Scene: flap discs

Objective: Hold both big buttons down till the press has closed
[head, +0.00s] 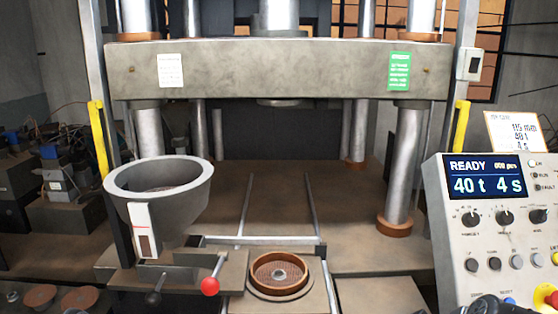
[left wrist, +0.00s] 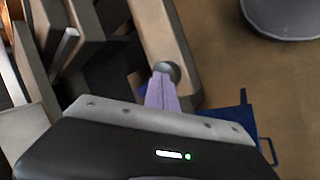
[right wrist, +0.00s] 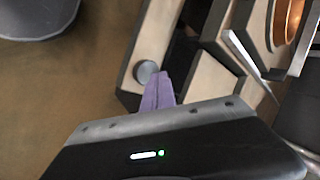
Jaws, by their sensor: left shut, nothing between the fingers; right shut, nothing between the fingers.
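In the left wrist view a round grey button (left wrist: 170,69) sits on a beige housing. My left gripper (left wrist: 161,75) is shut and empty, its purple fingertips overlapping the button's lower edge. In the right wrist view a similar grey button (right wrist: 144,71) sits on a beige housing. My right gripper (right wrist: 161,75) is shut and empty, its tips just right of the button. I cannot tell whether either gripper touches or presses its button. The press's upper beam (head: 280,68) stands high above the bed (head: 275,190), with an open gap between. The buttons are not visible in the head view.
A grey hopper (head: 185,205) stands at the left of the press, near a red-knobbed lever (head: 210,286). A round mould (head: 279,271) with brown content lies front centre. The control panel (head: 495,220) at right reads READY, 40 t, 4 s.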

